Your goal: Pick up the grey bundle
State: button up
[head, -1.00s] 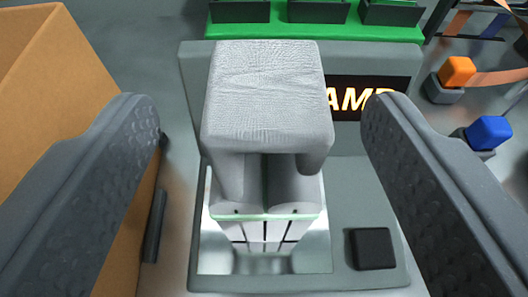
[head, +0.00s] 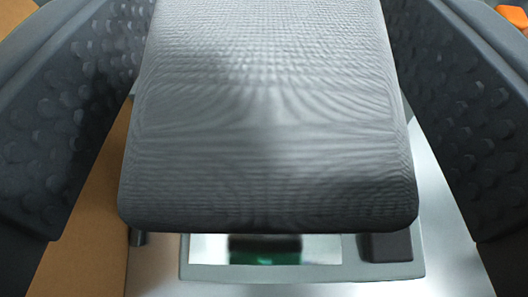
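The grey bundle (head: 265,130) has a ribbed woven surface and fills the middle of the view, close to the camera. My gripper (head: 265,60) has one dark, dimpled finger on each side of it. The left finger (head: 85,90) and right finger (head: 455,100) come near its sides toward the top of the picture. Lower down, gaps show between the bundle and both fingers, so the gripper looks open. I cannot tell whether the fingers touch it at the top. The bundle hides what is directly under it.
Below the bundle, the front of a grey device shows a shiny plate (head: 212,250) and a black square block (head: 386,246). A brown box (head: 85,245) stands close on the left. An orange block (head: 512,15) shows at the top right. Pale floor lies at the lower right.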

grip_shut()
